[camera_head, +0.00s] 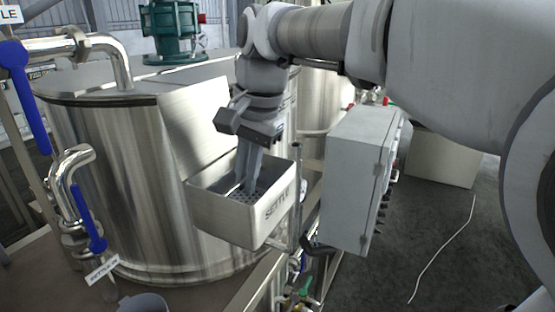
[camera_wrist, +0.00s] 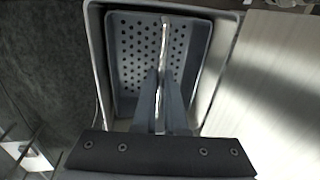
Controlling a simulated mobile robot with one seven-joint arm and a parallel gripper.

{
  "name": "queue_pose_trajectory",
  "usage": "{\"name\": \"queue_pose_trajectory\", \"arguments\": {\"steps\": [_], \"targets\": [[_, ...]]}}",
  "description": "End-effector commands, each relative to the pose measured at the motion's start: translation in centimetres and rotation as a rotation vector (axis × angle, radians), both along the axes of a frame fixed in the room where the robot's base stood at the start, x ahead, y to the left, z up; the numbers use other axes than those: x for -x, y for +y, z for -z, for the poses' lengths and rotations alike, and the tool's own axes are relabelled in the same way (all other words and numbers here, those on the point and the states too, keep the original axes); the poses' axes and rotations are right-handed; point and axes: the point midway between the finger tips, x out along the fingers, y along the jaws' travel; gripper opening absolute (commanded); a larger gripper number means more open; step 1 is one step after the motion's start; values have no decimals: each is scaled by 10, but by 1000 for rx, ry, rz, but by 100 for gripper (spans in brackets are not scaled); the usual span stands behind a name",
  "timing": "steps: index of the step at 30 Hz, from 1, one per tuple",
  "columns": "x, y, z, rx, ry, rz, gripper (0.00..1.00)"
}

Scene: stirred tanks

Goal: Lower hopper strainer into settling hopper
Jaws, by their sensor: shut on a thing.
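The settling hopper (camera_head: 228,217) is an open steel box with a partly visible "SETTL" label, fixed at the side of a large tank. The hopper strainer (camera_head: 236,197) is a grey tray with a perforated floor, seen inside the hopper's mouth. In the wrist view the strainer (camera_wrist: 130,55) sits within the hopper's rim (camera_wrist: 229,62), slightly turned against it, with a gap at the right. My gripper (camera_head: 248,185) points down into the hopper, its fingers (camera_wrist: 160,92) shut on the strainer's thin upright middle bar. How deep the strainer sits, and whether it touches the hopper floor, is hidden.
The large steel tank (camera_head: 130,180) stands directly behind and left of the hopper. A grey control box (camera_head: 350,185) is close to its right. Blue-handled valves (camera_head: 88,218) and pipes stand at the left. Open floor lies at the far right.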

Motion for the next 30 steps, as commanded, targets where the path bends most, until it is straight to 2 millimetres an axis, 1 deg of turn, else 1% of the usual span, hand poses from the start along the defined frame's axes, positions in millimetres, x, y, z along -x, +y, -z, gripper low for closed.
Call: {"name": "queue_pose_trajectory", "arguments": {"steps": [5,6,11,12,20,23,26,29,30], "targets": [[0,0,0,0,0,0,0],[0,0,0,0,0,0,13],[0,0,0,0,0,0,41],[0,0,0,0,0,0,44],[0,0,0,0,0,0,44],[0,-1,-6,-1,-1,0,44],[1,-3,-19,-2,-3,0,44],[2,-7,-40,-2,-3,0,44],[3,-8,-50,-3,-4,1,44]]}}
